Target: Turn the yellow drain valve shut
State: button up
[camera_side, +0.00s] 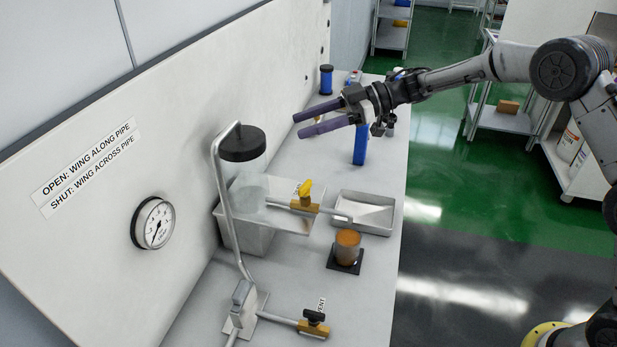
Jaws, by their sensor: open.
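The yellow drain valve (305,188) has a small yellow wing on a brass body, set in a thin metal pipe (334,213) that comes from a clear vessel. The wing looks turned more across the pipe than along it, but it is small and I cannot tell its angle surely. My gripper (298,126) is open and empty, with its two purple fingers pointing left. In the picture it is above the valve and apart from it.
A second valve with a black wing (315,317) is at the front. A brown-filled cup (347,247) stands on a black pad beside a metal tray (388,228). A bent metal pipe (228,190) and a black lid (242,143) rise left of the valve. A blue block (360,147) stands behind.

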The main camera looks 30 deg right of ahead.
jog(key=w+d+r+m+t+h, duration=0.25)
jog(key=w+d+m+t, duration=0.2)
jog(key=w, duration=0.45)
jog(key=w+d+r+m+t+h, duration=0.2)
jog(key=w+d+m+h, duration=0.2)
jog(key=d+m+h, duration=0.35)
jog(key=w+d+r+m+t+h, duration=0.15)
jog(key=w+d+m+h, duration=0.25)
jog(key=d+m+h, duration=0.4)
jog(key=m+g+y, duration=0.4)
jog(key=m+g, duration=0.3)
jog(key=g, duration=0.6)
send_near(305, 184)
notch_tip(305, 184, down, 9)
jog(key=shift+s, duration=0.1)
